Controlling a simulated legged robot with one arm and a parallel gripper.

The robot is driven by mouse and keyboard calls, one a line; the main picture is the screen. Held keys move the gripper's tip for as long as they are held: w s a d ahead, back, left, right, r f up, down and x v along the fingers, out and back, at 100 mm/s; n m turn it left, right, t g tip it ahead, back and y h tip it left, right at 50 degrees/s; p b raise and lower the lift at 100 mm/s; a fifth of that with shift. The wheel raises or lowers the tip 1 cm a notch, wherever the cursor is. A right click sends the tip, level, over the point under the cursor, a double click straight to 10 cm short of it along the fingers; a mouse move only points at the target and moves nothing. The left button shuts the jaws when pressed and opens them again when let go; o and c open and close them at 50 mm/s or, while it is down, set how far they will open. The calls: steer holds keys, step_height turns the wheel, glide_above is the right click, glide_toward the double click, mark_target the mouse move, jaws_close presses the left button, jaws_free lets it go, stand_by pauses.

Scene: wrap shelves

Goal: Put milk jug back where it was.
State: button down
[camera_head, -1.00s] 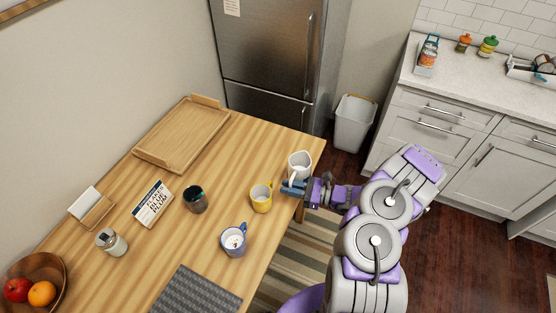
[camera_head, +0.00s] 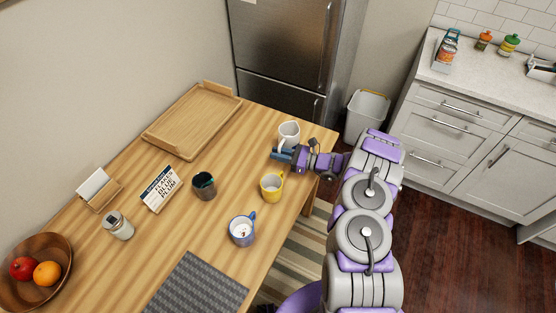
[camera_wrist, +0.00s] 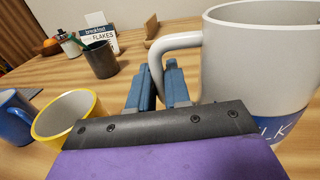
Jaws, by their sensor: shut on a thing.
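The white milk jug (camera_head: 289,134) stands upright at the far right part of the wooden table, near the fridge side. In the wrist view the jug (camera_wrist: 262,60) fills the right side, with a blue band and partly hidden lettering on it. My gripper (camera_head: 281,154) reaches in from the right. In the wrist view my gripper's blue fingers (camera_wrist: 159,88) are shut on the jug's handle (camera_wrist: 172,44). I cannot tell if the jug's base touches the table.
A yellow mug (camera_head: 271,187) and a blue mug (camera_head: 242,231) stand close by on the near side. Bare table lies between tray and jug.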

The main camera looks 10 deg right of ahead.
steer(key=shift+w+a, duration=0.1)
steer(key=shift+w, duration=0.35)
steer(key=f, duration=0.2)
steer(key=f+b, duration=0.1)
steer(key=shift+d+f, duration=0.3)
steer(key=shift+a, duration=0.15)
steer(key=c, duration=1.1)
jaws_free()
